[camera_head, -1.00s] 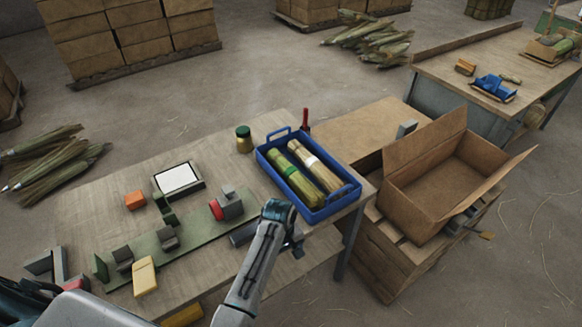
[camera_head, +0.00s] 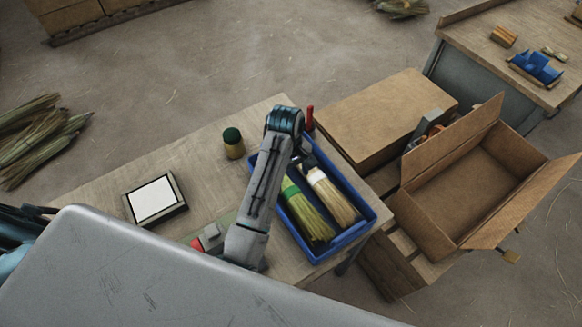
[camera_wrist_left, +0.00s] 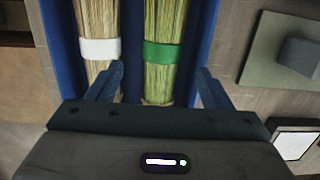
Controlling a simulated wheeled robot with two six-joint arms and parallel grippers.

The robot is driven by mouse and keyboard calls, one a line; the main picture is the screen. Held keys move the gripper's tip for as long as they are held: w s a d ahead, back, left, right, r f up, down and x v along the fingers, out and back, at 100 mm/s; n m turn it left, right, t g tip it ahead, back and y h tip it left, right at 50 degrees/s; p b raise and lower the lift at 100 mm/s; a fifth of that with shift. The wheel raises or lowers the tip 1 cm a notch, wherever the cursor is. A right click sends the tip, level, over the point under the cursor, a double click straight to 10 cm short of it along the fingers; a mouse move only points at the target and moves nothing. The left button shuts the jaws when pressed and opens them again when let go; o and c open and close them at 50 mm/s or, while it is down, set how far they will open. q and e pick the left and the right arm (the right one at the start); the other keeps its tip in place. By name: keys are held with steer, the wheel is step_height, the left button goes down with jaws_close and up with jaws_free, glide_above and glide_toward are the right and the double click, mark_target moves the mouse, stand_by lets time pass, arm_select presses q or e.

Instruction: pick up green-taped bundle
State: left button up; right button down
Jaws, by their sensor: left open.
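The green-taped bundle (camera_head: 311,218) lies in the blue tray (camera_head: 367,222), beside a white-taped bundle (camera_head: 335,200). My left gripper (camera_head: 305,158) is over the far end of the tray and hides part of the bundles' far ends. In the left wrist view its open fingers (camera_wrist_left: 157,85) straddle the line of the green-taped bundle (camera_wrist_left: 163,80), with the green band just beyond the fingertips. The left finger lies close to the white-taped bundle (camera_wrist_left: 97,48). I cannot tell how far above the bundle the fingers are. My right gripper is not in view.
A jar with a green lid (camera_head: 233,143) and a red-handled tool (camera_head: 309,118) stand near the tray. An open cardboard box (camera_head: 468,190) stands to the right.

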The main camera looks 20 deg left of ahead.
mark_target(294, 194)
arm_select(q)
steer(key=shift+w+f, duration=0.2)
steer(key=shift+f, duration=0.1)
steer(key=s+f, duration=0.1)
steer(key=s+d+f, duration=0.1)
steer(key=f, duration=0.1)
steer(key=shift+f+p, duration=0.1)
steer(key=shift+p, duration=0.25)
steer(key=shift+f, duration=0.35)
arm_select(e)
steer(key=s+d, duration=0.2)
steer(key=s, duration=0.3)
arm_select(q)
step_height(294, 194, down, 4)
steer(key=shift+d+f+p, duration=0.1)
steer(key=shift+d+p, duration=0.05)
steer(key=shift+p, duration=1.1)
steer(key=shift+f, duration=0.35)
steer(key=shift+s+f, duration=0.1)
steer(key=shift+f, duration=0.1)
steer(key=shift+c, duration=1.2)
steer(key=c, duration=0.7)
steer(key=shift+c, duration=0.7)
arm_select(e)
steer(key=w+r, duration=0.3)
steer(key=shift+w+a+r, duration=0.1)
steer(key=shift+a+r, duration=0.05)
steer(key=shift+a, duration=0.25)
